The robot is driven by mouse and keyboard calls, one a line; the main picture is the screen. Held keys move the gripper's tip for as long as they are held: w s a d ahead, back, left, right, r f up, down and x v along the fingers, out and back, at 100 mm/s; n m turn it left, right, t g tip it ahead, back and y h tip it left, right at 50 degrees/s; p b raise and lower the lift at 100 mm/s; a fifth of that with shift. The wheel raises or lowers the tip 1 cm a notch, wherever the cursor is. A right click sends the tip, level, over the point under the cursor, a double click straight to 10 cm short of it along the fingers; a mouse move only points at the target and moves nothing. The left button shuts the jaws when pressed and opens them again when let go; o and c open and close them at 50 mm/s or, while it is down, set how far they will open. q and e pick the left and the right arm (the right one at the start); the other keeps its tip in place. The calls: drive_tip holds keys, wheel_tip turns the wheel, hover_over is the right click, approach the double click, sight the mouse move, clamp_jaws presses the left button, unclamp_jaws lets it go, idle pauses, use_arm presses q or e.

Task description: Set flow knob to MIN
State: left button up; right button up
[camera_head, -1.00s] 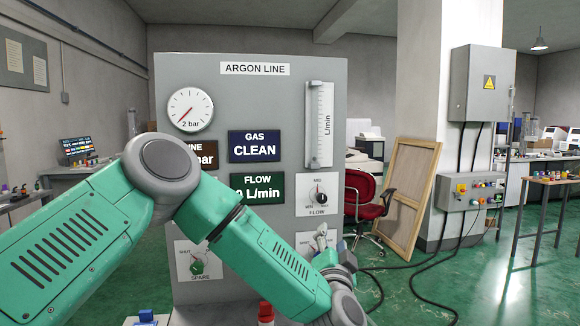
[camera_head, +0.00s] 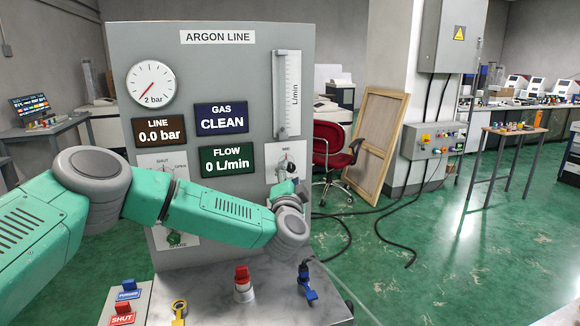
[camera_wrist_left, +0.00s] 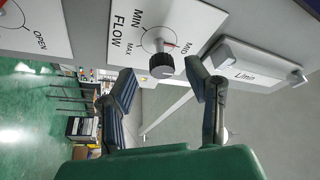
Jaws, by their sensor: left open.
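The flow knob (camera_wrist_left: 162,66) is a dark round knob on a white plate (camera_wrist_left: 125,22) marked MIN, MID, MAX and FLOW in the left wrist view. A red mark at the knob points toward MID. In the head view my left gripper (camera_head: 285,172) is in front of the flow plate and hides the knob. The flow display (camera_head: 227,160) reads 0 L/min. My right gripper is not in view.
The ARGON LINE panel (camera_head: 215,70) also carries a pressure gauge (camera_head: 151,83), a line display (camera_head: 159,131) reading 0.0 bar and an L/min tube (camera_head: 287,95). A red-topped part (camera_head: 243,284) and a blue part (camera_head: 307,287) stand on the ledge below my arm.

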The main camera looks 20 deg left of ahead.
sight(290, 171)
use_arm(q)
drive_tip(key=shift+x, duration=1.75)
drive_tip(key=shift+d, duration=0.1)
clamp_jaws()
drive_tip(key=shift+f, duration=0.1)
